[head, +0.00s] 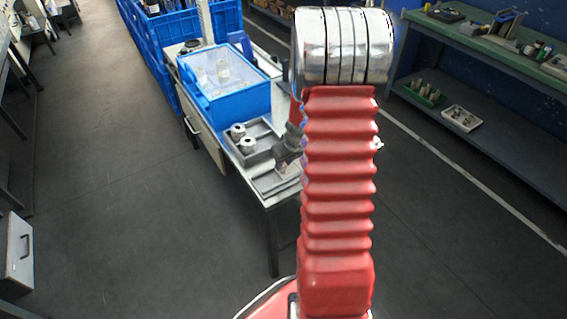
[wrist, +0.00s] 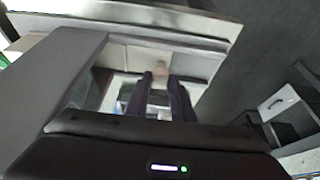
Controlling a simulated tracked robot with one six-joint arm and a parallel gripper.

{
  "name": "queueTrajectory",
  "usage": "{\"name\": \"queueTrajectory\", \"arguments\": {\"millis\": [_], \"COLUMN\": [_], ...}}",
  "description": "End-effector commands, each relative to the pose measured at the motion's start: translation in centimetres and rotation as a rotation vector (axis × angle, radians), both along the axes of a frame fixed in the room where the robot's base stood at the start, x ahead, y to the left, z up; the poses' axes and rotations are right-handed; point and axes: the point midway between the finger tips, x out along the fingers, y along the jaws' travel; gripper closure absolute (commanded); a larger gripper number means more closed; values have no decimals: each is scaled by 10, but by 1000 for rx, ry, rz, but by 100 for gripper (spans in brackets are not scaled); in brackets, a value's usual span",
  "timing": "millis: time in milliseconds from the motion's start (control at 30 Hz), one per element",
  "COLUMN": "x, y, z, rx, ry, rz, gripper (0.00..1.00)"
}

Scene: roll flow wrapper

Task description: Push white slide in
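In the wrist view, my gripper (wrist: 160,77) has two dark fingers spread apart, with light surfaces visible between them. A small pale knob-like piece (wrist: 159,70) shows between the fingertips, in front of a pale, whitish panel (wrist: 135,54). I cannot tell whether the fingers touch the piece, or whether it belongs to the white slide. In the head view, my gripper (head: 284,163) is over the near end of the workbench, at a grey tray (head: 262,186). My red arm hides part of this area, and no white slide can be made out there.
A blue bin (head: 232,103) with a clear top stands on the bench. A grey tray (head: 262,153) with metal rolls (head: 247,144) sits nearer. A green-topped bench (head: 480,45) with a lower shelf stands at the right. The floor left of the bench is mostly clear.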

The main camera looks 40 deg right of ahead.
Motion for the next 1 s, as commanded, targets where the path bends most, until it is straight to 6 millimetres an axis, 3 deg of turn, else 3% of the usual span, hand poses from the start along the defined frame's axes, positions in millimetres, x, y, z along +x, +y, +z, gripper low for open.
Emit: {"name": "queueTrajectory", "arguments": {"millis": [267,667,1000], "x": [2,0,-12], "y": [1,2,4], "z": [1,5,38], "rx": [-1,0,-1], "ry": [-2,-2,-4], "rz": [2,2,5], "gripper": [59,59,59]}}
